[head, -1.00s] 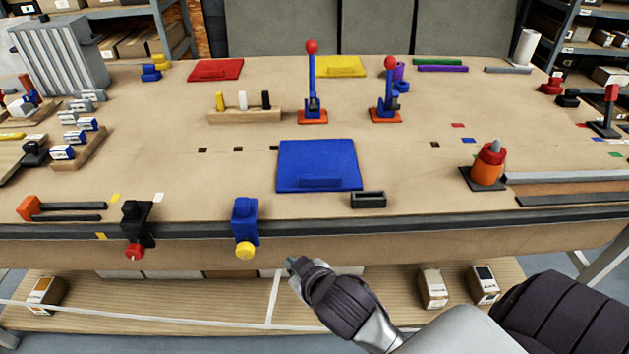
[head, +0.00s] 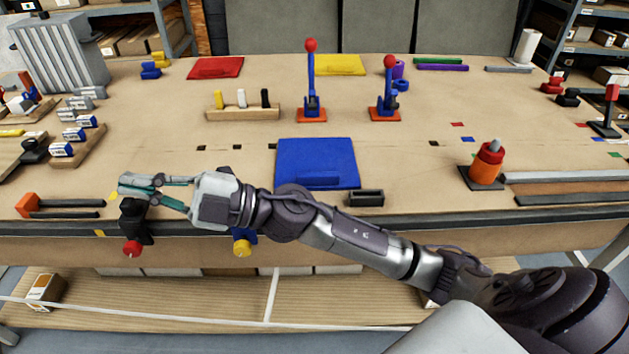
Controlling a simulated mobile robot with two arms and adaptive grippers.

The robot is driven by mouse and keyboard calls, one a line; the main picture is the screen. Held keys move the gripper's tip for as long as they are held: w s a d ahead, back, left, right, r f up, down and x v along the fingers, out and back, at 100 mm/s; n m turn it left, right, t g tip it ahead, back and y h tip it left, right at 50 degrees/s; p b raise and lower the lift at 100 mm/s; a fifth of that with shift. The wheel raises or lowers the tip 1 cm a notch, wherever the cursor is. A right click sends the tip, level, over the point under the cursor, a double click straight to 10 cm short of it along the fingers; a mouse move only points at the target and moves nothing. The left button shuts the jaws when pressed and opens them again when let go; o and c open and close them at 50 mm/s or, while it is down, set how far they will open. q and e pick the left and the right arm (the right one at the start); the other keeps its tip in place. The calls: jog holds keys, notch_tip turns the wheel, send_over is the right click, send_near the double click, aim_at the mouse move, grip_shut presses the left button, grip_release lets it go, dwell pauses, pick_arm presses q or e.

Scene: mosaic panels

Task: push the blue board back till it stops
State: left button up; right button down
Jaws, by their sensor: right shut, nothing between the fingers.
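The blue board (head: 318,158) lies flat on the table just in front of the middle, with a raised blue block near its front edge. My right gripper (head: 150,188) is shut and empty, left of the board and apart from it, over the front-left table area near the black clamp. My right arm crosses in front of the board, below its front edge in the picture. My left gripper is not in view.
Behind the board stand two red-knobbed levers (head: 311,85) (head: 387,90) and a wooden peg block (head: 243,115). A black clamp (head: 134,220) and a partly hidden blue clamp (head: 243,241) are on the front edge. Bare table lies directly behind the board.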

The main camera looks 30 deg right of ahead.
jog(key=d+f+n+g+h, duration=0.6)
jog(key=f+n+g+h, duration=0.3)
jog(key=f+g+h, duration=0.15)
jog(key=w+d+m+h, duration=0.2)
jog(key=d+m+h, duration=0.55)
jog(key=d, duration=1.55)
notch_tip(320, 180, down, 9)
jog(key=n+t+h+p, duration=0.1)
jog(key=n+h+p, duration=0.1)
jog(key=shift+d+r+n+h, duration=0.1)
jog(key=shift+n+h, duration=0.2)
jog(key=shift+n, duration=0.05)
jog(key=shift+w+d+f+p, duration=0.1)
jog(key=shift+w+d+p, duration=0.4)
jog(key=shift+w, duration=0.4)
jog(key=shift+w+d+f+p, duration=0.1)
jog(key=shift+w+d+p, duration=0.35)
jog(key=shift+w, duration=0.45)
jog(key=shift+w+d, duration=0.1)
